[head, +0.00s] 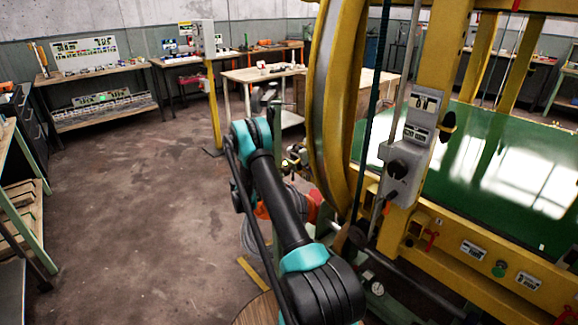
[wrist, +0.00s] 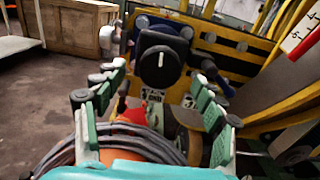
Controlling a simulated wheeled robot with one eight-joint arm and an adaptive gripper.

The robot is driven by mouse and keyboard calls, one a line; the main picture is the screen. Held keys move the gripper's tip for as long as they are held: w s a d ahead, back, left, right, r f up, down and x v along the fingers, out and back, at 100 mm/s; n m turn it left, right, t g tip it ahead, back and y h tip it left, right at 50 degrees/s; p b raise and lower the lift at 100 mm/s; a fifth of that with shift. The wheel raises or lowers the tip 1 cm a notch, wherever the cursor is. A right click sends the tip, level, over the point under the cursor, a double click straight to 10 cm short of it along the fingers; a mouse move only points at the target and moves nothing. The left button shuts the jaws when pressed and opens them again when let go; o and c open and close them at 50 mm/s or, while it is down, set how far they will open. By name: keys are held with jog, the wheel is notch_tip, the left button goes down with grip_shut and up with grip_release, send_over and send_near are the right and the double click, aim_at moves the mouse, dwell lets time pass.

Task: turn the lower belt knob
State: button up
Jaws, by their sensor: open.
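A round black knob (wrist: 160,58) with a white upright mark faces me in the wrist view, on a dark and yellow panel with a small label (wrist: 152,95) below it. My gripper (wrist: 159,75) is open, its green-backed fingers left and right of the knob's picture. It holds nothing. I cannot tell the distance left to the knob, and no contact shows. In the head view a black knob (head: 397,170) sits on a grey control box (head: 405,150) on the yellow machine, and another dark knob (head: 448,122) is higher up. My arm hides most of my gripper there.
The yellow machine frame (head: 340,100) and its green bed (head: 500,160) fill the right. A hose coil (wrist: 110,145) and a red part (wrist: 132,116) lie low in the wrist view. A wooden crate (wrist: 85,25) stands behind. The floor (head: 140,220) at left is clear.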

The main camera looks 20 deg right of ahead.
jog(key=shift+x, duration=2.05)
jog(key=c, duration=1.2)
jog(key=shift+o, duration=0.2)
jog(key=shift+m, duration=0.4)
